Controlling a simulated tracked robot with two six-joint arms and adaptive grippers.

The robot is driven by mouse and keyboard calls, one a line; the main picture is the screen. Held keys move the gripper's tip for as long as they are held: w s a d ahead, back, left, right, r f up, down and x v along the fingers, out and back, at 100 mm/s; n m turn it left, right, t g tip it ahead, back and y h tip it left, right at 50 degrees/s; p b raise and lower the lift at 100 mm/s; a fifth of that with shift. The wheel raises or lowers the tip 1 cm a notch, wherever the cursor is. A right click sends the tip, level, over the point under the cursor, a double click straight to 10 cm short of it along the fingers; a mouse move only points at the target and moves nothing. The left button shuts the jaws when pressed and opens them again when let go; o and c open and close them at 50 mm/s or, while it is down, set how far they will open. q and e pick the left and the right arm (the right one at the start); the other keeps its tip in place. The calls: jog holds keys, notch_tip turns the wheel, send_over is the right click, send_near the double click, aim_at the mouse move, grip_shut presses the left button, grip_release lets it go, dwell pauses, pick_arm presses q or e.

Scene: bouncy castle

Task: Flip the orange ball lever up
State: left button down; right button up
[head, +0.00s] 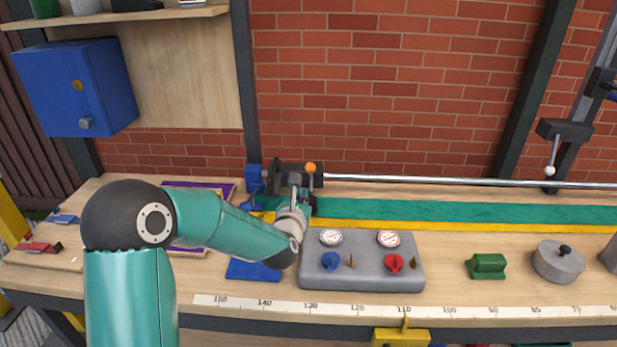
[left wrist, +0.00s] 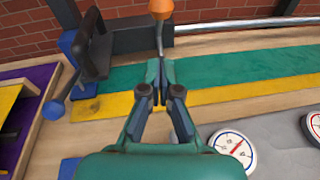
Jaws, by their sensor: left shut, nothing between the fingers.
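The orange ball (head: 310,168) sits on the end of a thin metal rod at the dark clamp-like mechanism on the back of the bench. In the left wrist view the orange ball (left wrist: 161,8) is at the top edge, and its rod runs down toward my fingertips. My left gripper (left wrist: 161,72) is shut and empty, its tips close to the rod's lower part; whether they touch it I cannot tell. In the head view my left gripper (head: 300,195) is partly hidden behind my own wrist, just in front of the mechanism. My right gripper is not in view.
A grey panel (head: 362,280) with two gauges and red and blue knobs lies just right of my left wrist. A metal rail (head: 440,180) runs right along the back. A green block (head: 487,265) and a grey round weight (head: 558,262) stand farther right. A blue cabinet (head: 75,88) hangs at left.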

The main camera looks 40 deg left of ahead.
pick_arm(q)
jog(key=w, duration=0.1)
jog(key=w+a+r+p, duration=0.1)
jog(key=w, duration=0.1)
jog(key=w+p, duration=0.1)
jog(key=shift+w+a+r, duration=0.3)
jog(key=shift+a+r, duration=0.1)
